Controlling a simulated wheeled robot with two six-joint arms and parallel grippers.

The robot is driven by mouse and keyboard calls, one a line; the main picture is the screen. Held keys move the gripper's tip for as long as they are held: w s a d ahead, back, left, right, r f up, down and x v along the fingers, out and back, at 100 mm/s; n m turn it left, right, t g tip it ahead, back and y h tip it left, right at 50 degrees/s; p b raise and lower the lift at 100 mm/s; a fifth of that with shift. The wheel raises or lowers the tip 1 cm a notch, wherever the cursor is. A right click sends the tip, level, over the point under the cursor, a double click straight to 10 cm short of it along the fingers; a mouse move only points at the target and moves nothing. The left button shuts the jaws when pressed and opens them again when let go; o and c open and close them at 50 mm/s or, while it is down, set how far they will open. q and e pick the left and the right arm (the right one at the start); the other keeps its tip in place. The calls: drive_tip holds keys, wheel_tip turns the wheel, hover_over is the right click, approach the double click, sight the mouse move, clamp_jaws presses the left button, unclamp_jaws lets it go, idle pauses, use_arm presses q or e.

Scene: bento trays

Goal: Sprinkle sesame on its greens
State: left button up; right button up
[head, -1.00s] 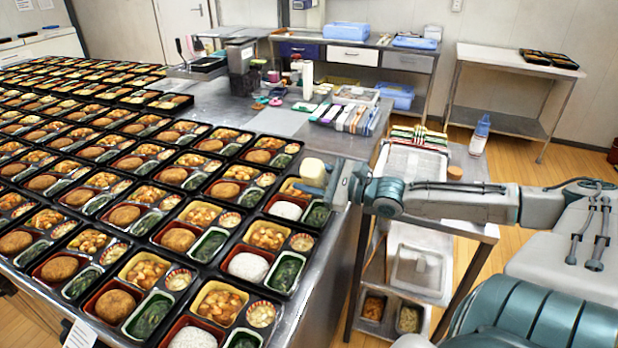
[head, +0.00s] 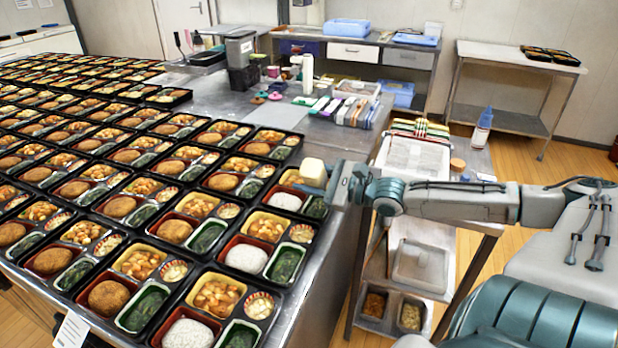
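My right gripper (head: 331,187) reaches in from the right over the table's right edge. It is shut on a small cream-coloured container (head: 312,172), probably the sesame shaker, held roughly upright above the tray at the right edge. Dark greens in a green cup (head: 316,208) lie just below the gripper, partly hidden by it. Nearer trays in that edge row show more greens (head: 285,264), beside white rice (head: 245,259). I cannot make out sesame on any greens, nor falling from the container. My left gripper is not in view.
Rows of black bento trays (head: 140,205) cover the steel table. A cart (head: 440,225) at the right holds tubs and a blue-capped bottle (head: 482,130). A paper towel roll (head: 307,75) and coloured packets (head: 345,110) stand at the table's back. A bare patch (head: 275,117) lies before them.

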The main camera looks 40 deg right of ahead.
sight(309, 166)
wheel_tip(309, 166, up, 3)
drive_tip(key=shift+r+p, duration=0.1)
drive_tip(key=shift+p, duration=1.1)
wheel_tip(309, 166, down, 4)
drive_tip(key=b, duration=0.4)
drive_tip(key=shift+r+p, duration=1.9)
drive_tip(key=shift+r, duration=0.1)
drive_tip(key=shift+f, duration=0.1)
